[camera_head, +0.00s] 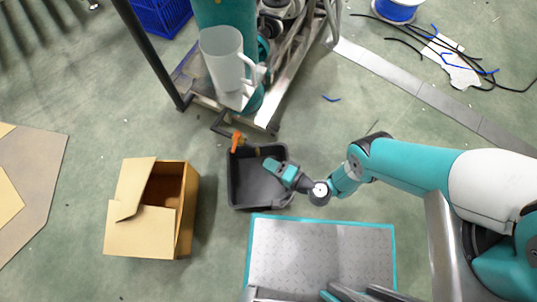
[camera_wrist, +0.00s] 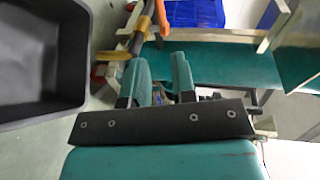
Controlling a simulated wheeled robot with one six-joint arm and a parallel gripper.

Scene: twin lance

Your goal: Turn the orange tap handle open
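The orange tap handle (camera_head: 236,141) stands on a brass tap (camera_head: 257,150) at the back edge of a black bin, below the trolley frame. In the wrist view the orange handle (camera_wrist: 146,22) shows just beyond my fingertips, with the brass tap body (camera_wrist: 131,45) beside it. My gripper (camera_head: 274,165) is over the right part of the bin, to the right of and nearer than the handle. In the wrist view my gripper (camera_wrist: 158,62) has its two fingers apart with nothing between them. It appears clear of the handle; exact depth is hard to tell.
The black bin (camera_head: 236,190) looks empty; its wall also shows in the wrist view (camera_wrist: 78,75). A white jug (camera_head: 222,60) stands on the trolley (camera_head: 262,118). An open cardboard box (camera_head: 140,228) is at left. Green floor (camera_head: 90,110) is clear left of the trolley.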

